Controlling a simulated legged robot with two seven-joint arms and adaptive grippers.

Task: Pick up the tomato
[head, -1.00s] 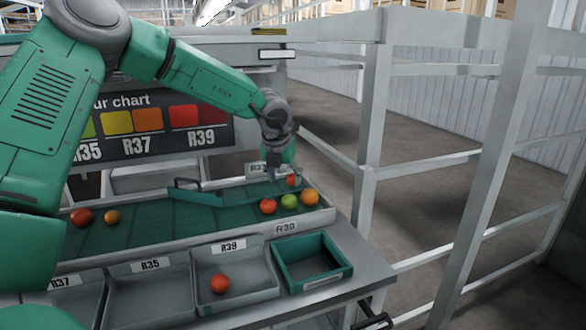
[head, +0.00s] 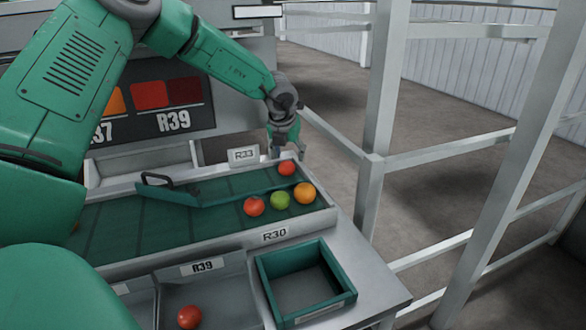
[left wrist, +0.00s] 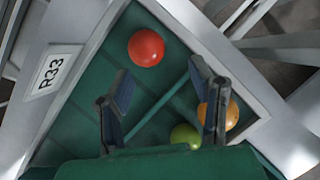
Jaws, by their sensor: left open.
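Several tomatoes lie at the right end of the green belt (head: 110,225). One red tomato (head: 287,167) is behind the green diverter bar (head: 225,197); it also shows in the left wrist view (left wrist: 146,47). In front of the bar are another red tomato (head: 254,206), a green tomato (head: 280,200) and an orange tomato (head: 304,193). My left gripper (head: 283,151) is open and empty, close to the rear red tomato. In the left wrist view, that tomato is beyond the open fingers (left wrist: 160,102), not between them. The right finger partly covers the orange tomato (left wrist: 232,115). My right gripper is not in view.
A green-rimmed crate (head: 335,262) stands empty at the front right. The R39 bin (head: 228,282) beside it holds a red tomato (head: 189,317). The belt's raised pale rim (head: 318,222) and a grey post (head: 378,130) bound the right side.

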